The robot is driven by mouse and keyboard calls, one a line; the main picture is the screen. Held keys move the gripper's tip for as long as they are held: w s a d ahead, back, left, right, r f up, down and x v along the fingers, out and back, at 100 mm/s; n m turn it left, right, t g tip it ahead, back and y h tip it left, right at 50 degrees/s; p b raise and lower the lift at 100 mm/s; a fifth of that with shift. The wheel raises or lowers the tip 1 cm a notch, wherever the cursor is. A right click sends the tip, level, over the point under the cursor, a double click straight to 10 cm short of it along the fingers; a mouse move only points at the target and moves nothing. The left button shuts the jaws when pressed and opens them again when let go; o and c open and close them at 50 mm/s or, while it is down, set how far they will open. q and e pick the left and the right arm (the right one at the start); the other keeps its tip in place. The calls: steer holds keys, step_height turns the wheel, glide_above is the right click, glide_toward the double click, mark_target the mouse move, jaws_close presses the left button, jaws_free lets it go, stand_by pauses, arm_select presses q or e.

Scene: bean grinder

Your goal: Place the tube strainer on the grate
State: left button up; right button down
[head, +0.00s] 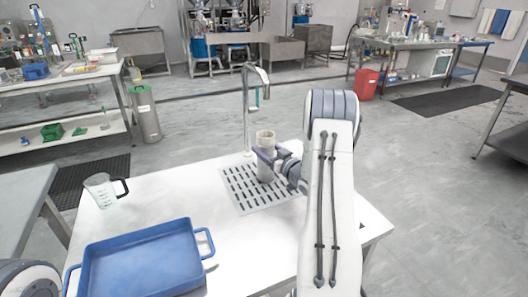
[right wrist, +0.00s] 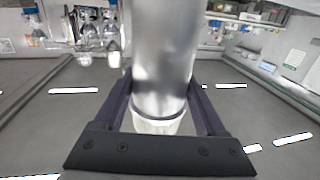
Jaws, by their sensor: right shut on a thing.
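The tube strainer (head: 265,171) is a grey metal cylinder with a pale beige upper end (head: 265,138). My right gripper (head: 267,155) is shut around it, with its dark purple fingers on either side. The strainer looks upright in the head view, over the upper right part of the grate (head: 239,203). I cannot tell whether its lower end touches the grate. In the right wrist view the shiny strainer (right wrist: 164,60) lies between the two fingers, with a white end near the palm. My left gripper is out of view; only part of that arm shows at the lower left.
A thin metal tap (head: 247,110) stands just behind the strainer. A clear jug with a black handle (head: 102,190) is at the table's left. A blue tray (head: 145,262) lies at the front left. The white table (head: 188,188) is bare between tray and grate.

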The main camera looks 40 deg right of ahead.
steer(key=shift+f, duration=0.25)
jaws_free()
steer(key=shift+f, duration=0.1)
steer(key=s, duration=1.2)
steer(key=shift+a+r, duration=0.2)
steer(key=shift+a, duration=0.1)
